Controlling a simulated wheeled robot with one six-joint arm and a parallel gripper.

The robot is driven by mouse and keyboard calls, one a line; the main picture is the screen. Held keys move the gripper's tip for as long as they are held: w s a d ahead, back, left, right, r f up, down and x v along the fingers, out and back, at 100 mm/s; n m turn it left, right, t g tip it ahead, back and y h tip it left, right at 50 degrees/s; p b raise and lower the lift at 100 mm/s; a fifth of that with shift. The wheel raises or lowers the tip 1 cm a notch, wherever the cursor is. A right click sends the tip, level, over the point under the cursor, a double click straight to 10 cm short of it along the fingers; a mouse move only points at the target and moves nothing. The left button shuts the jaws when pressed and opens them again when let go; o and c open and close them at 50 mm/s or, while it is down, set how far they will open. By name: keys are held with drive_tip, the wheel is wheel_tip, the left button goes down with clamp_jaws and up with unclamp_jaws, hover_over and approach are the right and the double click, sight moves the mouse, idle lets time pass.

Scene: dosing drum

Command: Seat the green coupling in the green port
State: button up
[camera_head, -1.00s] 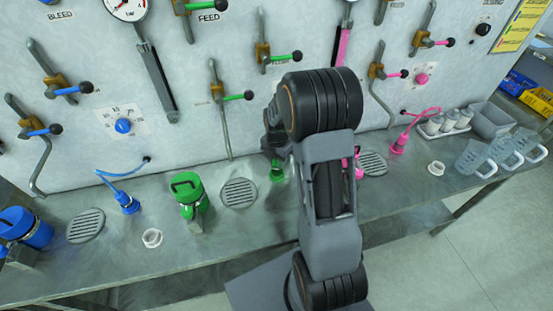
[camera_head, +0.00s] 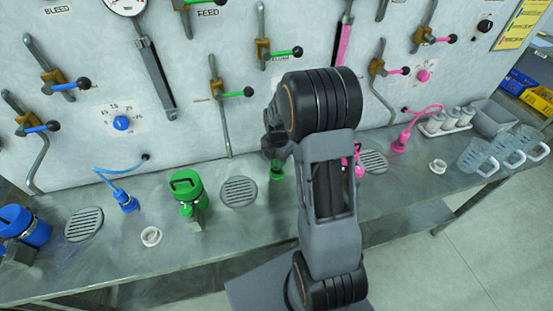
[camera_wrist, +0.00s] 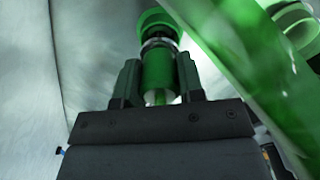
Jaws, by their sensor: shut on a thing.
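The green coupling (camera_wrist: 158,70) is between the two fingers of my gripper (camera_wrist: 160,82) in the wrist view, and the gripper is shut on it. Its wider green end points away from the fingers. In the head view the green coupling (camera_head: 277,171) shows just below my gripper (camera_head: 274,146), low over the bench and close to the panel. I cannot tell whether it touches the bench. A blurred green hose (camera_wrist: 235,70) crosses the right side of the wrist view.
A green canister (camera_head: 187,192) and a round drain grate (camera_head: 239,192) are left of my gripper. A blue coupling (camera_head: 127,203) is further left. Valve levers (camera_head: 238,95) project from the panel above.

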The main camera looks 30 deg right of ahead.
drive_tip(key=shift+f, duration=0.15)
drive_tip(key=shift+f+b, duration=0.65)
drive_tip(key=o, duration=1)
drive_tip(key=shift+o, duration=0.2)
drive_tip(key=shift+r+p, duration=2.5)
drive_tip(key=shift+r, duration=1.05)
drive_tip(key=shift+m, duration=0.3)
